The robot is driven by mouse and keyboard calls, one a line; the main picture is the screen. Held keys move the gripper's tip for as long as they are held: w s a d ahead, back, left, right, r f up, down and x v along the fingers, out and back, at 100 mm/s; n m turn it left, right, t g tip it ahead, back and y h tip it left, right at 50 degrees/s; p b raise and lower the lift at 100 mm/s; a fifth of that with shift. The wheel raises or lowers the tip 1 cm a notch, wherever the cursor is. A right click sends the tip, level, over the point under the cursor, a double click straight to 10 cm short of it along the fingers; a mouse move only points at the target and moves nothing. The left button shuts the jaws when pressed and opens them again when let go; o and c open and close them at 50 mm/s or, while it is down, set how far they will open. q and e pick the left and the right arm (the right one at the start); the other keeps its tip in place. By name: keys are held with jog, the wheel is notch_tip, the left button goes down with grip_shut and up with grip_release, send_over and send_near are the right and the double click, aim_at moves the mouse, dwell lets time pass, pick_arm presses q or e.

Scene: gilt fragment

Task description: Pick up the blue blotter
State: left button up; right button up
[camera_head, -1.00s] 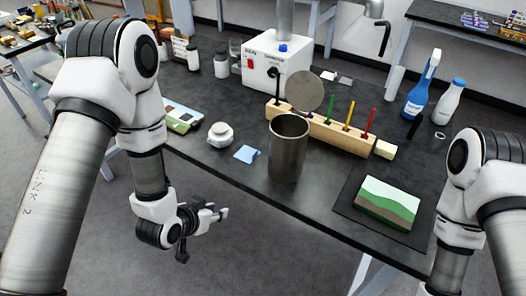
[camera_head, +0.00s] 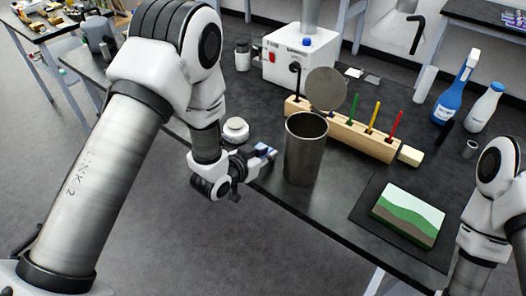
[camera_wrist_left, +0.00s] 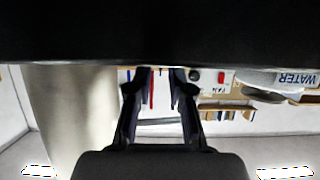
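The blue blotter (camera_head: 265,149) lies on the dark table near its front edge, left of the steel beaker, and is partly hidden by my left gripper in the head view. My left gripper (camera_head: 258,160) is at the table edge, right by the blotter. In the left wrist view its two fingers (camera_wrist_left: 160,78) stand apart with a gap between them. I cannot make out the blotter in that view, nor tell whether the fingers touch it. My right gripper is out of view; only part of the right arm shows.
The steel beaker (camera_head: 304,158) stands close right of the blotter. A white round jar (camera_head: 236,128) sits behind my left gripper. A wooden rack (camera_head: 345,137) with coloured sticks is behind the beaker. A layered green block (camera_head: 409,216) lies on a dark mat at right.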

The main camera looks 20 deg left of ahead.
pick_arm(q)
grip_shut()
